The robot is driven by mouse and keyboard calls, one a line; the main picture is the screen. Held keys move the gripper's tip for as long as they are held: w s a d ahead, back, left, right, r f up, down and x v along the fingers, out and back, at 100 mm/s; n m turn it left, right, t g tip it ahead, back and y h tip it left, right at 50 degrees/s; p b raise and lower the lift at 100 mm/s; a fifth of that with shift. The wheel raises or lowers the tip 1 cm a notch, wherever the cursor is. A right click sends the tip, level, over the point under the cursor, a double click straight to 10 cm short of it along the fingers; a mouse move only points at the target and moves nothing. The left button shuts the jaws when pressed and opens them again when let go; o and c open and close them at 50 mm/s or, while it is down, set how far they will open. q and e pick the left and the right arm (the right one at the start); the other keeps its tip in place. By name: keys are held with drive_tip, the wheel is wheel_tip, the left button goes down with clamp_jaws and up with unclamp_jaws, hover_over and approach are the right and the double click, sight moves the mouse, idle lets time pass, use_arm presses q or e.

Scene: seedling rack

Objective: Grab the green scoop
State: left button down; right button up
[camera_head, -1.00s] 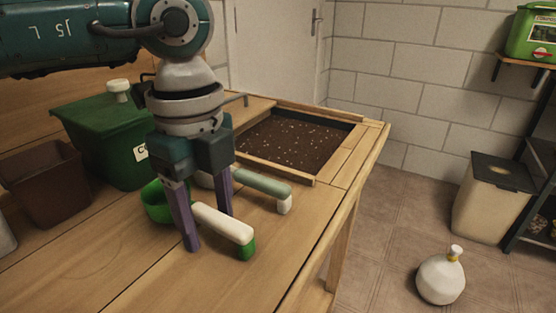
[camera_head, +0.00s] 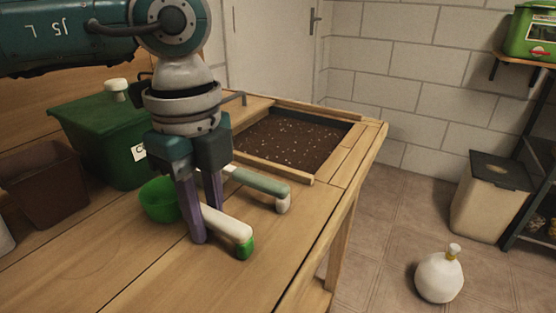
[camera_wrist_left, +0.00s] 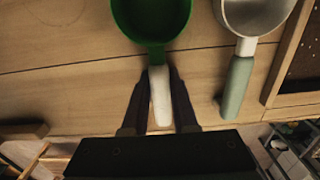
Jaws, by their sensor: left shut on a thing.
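The green scoop has a green bowl (camera_head: 160,200) and a white handle (camera_head: 228,222) with a green end, and it lies on the wooden bench. My left gripper (camera_head: 207,238) is shut on the white handle, one finger on each side. In the left wrist view the green scoop (camera_wrist_left: 152,18) has its bowl at the top, and its handle runs down between the fingers of my left gripper (camera_wrist_left: 160,82). My right gripper is not in view.
A second scoop with a grey-green handle (camera_head: 262,184) lies close by on the right; its metal bowl (camera_wrist_left: 254,14) shows in the wrist view. A green bin (camera_head: 100,135) and a brown pot (camera_head: 45,185) stand left. A soil bed (camera_head: 290,140) is behind. The front bench is clear.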

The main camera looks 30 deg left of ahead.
sight(205, 209)
use_arm(q)
drive_tip(key=shift+r, duration=0.1)
wheel_tip(205, 209, up, 20)
drive_tip(key=p, duration=0.2)
drive_tip(key=shift+p, duration=0.35)
drive_tip(key=c, duration=1.2)
unclamp_jaws()
clamp_jaws()
